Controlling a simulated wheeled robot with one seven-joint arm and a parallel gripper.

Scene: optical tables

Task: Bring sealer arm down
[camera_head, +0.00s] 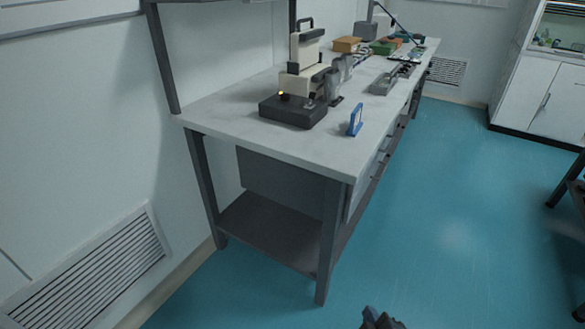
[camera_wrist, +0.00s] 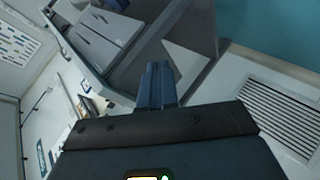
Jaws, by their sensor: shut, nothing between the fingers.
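The sealer (camera_head: 293,108) stands on the near end of the white-topped bench. It has a dark base with a small orange light and a cream body. Its cream arm (camera_head: 306,52), with a black handle on top, stands raised above the base. My gripper (camera_head: 376,318) shows only as a dark tip at the bottom edge of the head view, low in front of the bench and far from the sealer. In the wrist view my gripper (camera_wrist: 158,72) has its fingers together, with nothing held. I cannot make out the sealer in the wrist view.
The bench (camera_head: 225,115) has a lower shelf (camera_head: 270,235) and dark legs. A blue stand (camera_head: 355,121) is right of the sealer, near the front edge. Grey parts and boxes (camera_head: 346,44) lie farther back. The teal floor (camera_head: 450,220) to the right is clear.

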